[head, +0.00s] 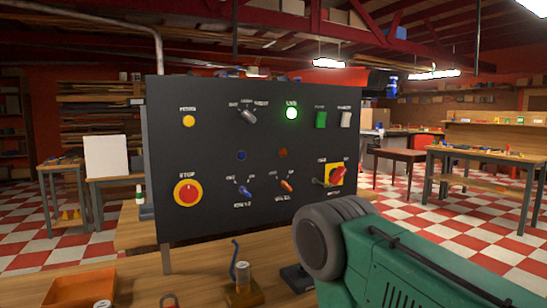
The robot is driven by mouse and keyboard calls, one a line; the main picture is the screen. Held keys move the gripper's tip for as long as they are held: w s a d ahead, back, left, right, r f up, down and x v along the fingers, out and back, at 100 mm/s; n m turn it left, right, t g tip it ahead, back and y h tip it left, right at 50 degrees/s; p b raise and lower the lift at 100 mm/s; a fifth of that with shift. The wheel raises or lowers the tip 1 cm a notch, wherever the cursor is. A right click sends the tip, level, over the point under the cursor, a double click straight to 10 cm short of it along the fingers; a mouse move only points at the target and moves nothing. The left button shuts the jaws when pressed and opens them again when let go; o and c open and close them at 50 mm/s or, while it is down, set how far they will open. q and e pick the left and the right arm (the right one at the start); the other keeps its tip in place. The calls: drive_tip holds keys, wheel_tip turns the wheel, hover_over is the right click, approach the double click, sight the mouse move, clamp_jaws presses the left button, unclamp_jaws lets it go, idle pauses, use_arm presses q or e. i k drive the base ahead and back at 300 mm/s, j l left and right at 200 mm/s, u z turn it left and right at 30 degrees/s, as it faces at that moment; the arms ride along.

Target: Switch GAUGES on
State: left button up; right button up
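A dark upright control panel (215,140) stands on a wooden bench in the head view. The label over the white one seems to read GAUGES, but the print is too small to be sure. A grey selector knob (248,115) sits at the upper middle, beside a lit green lamp (292,113). Neither gripper is in view.
A red STOP button (187,192) and a yellow lamp (189,121) are on the panel's left. The picture's lower right is blocked by something close.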

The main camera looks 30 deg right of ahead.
sight(345, 122)
drive_tip(key=z, duration=1.3)
